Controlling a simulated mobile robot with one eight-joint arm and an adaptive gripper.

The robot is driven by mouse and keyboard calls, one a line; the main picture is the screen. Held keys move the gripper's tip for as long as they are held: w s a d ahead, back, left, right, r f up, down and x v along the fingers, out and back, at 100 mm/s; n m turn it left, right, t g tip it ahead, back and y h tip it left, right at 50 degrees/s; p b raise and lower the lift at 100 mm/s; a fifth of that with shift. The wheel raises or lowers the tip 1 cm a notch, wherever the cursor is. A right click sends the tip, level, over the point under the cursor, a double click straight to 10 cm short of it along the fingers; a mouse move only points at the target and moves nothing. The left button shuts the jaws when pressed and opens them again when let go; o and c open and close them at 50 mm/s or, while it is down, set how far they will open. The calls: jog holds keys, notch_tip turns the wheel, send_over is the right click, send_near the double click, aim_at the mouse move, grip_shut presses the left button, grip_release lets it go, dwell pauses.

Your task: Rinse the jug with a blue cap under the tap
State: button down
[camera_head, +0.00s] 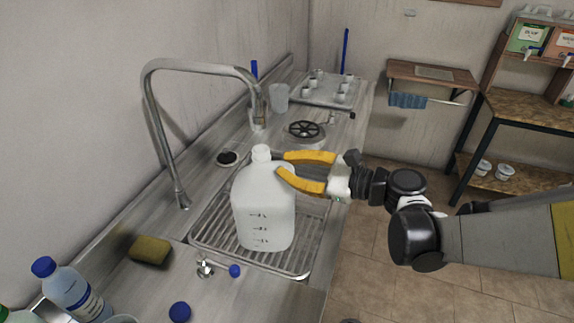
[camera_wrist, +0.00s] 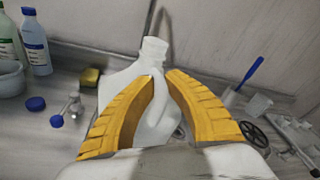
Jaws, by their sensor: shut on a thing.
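The jug (camera_head: 262,205) is white, with marks on its side and an open neck with no cap on it. It is upright over the ribbed sink tray (camera_head: 313,240); whether its base touches cannot be told. My gripper (camera_head: 284,164) is shut on the jug's upper part from the right. In the wrist view, the jug (camera_wrist: 152,52) stands between the yellow fingers (camera_wrist: 161,78). The tap (camera_head: 200,67) arches from the left, its nozzle above and behind the jug's neck. No water shows. A blue cap (camera_head: 180,311) lies on the near counter.
A metal valve (camera_head: 205,267) with a small blue round piece (camera_head: 235,270) sits near the sink. A yellow sponge (camera_head: 150,250) and a blue-capped bottle (camera_head: 72,290) are at the left. A black handwheel (camera_head: 304,129) and a tray of cups (camera_head: 325,90) are farther back.

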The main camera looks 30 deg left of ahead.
jog(key=shift+f+b, duration=0.4)
jog(key=shift+f, duration=0.1)
jog(key=c, duration=1.4)
grip_release()
jog(key=shift+d, duration=0.1)
